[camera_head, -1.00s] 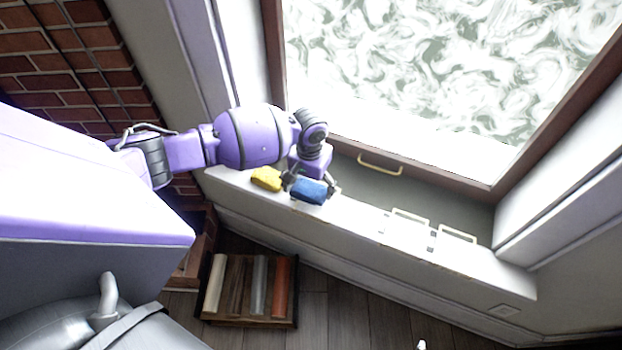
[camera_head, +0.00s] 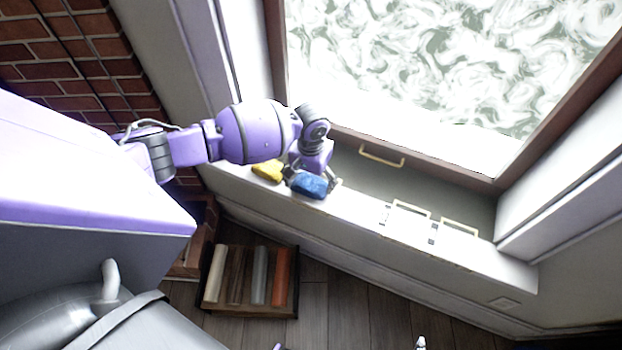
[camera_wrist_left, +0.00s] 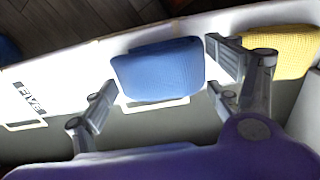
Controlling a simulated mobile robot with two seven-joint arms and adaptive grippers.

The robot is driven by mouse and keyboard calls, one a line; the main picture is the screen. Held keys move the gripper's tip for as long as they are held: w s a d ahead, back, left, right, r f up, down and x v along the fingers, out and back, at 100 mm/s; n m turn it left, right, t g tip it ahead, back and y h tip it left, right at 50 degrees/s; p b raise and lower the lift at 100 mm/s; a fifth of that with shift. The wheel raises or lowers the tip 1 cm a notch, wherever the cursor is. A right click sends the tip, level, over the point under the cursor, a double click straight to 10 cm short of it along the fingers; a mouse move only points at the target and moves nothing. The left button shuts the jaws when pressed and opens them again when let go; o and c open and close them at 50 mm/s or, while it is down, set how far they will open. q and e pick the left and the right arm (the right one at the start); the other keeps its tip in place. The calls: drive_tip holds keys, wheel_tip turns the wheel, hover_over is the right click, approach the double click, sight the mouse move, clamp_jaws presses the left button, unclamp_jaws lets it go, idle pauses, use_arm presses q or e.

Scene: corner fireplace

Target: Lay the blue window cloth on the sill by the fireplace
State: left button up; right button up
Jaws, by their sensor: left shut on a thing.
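The blue window cloth (camera_head: 309,186) is a folded pad at the sill's front edge, just right of a yellow cloth (camera_head: 268,171). My left gripper (camera_head: 312,180) reaches down over the sill (camera_head: 365,212) and is shut on the blue cloth. In the left wrist view the blue cloth (camera_wrist_left: 158,70) lies between the two fingers, with the sill behind it. I cannot tell whether it touches the sill. The yellow cloth (camera_wrist_left: 285,50) shows behind the right-hand finger there.
The window frame with a handle (camera_head: 381,160) rises behind. A wooden tray (camera_head: 210,306) with several coloured bars stands on the floor below. The brick fireplace (camera_head: 75,55) is at left.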

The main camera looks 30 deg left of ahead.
use_arm(q)
drive_tip(key=shift+f, duration=0.35)
drive_tip(key=shift+f, duration=0.2)
drive_tip(key=o, duration=1)
wheel_tip(320, 180, up, 12)
